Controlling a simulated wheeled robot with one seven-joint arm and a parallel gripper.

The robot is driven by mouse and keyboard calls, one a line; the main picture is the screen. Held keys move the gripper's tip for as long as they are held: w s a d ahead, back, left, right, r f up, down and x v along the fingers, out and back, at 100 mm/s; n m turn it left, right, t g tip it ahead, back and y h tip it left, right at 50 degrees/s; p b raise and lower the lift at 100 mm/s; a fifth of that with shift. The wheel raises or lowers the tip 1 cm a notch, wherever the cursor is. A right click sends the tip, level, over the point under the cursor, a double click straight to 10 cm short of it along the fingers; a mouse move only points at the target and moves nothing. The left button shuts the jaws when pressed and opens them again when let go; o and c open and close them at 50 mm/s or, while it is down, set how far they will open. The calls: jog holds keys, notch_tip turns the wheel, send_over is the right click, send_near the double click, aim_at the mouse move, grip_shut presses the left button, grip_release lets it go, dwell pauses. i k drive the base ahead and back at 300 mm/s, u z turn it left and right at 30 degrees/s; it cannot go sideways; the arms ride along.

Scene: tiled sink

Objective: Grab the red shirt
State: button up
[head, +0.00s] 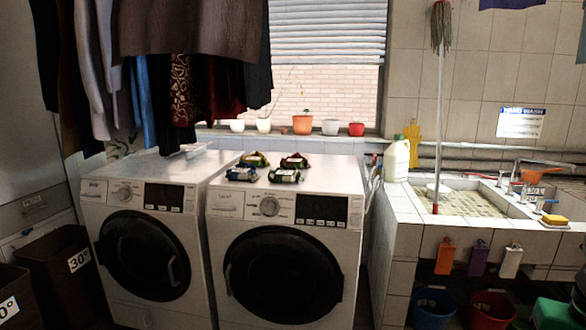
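Clothes hang in a row at the upper left, in front of and above the washing machines. Among them is a dark red garment (226,88), partly covered by a brown garment (188,28) in front of it. A dark red patterned garment (181,90) hangs just to its left. I cannot tell which of these two is the red shirt, as their upper parts are hidden. My gripper is not in view.
Two white washing machines (228,209) stand below the clothes, with several small colourful items (285,175) on the right one. Brown bins (55,275) stand at left. A tiled sink (405,205) with a mop (440,110) is at right.

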aim_at(295, 159)
jog(key=u, duration=0.1)
jog(key=i, duration=1)
jog(key=z, duration=0.1)
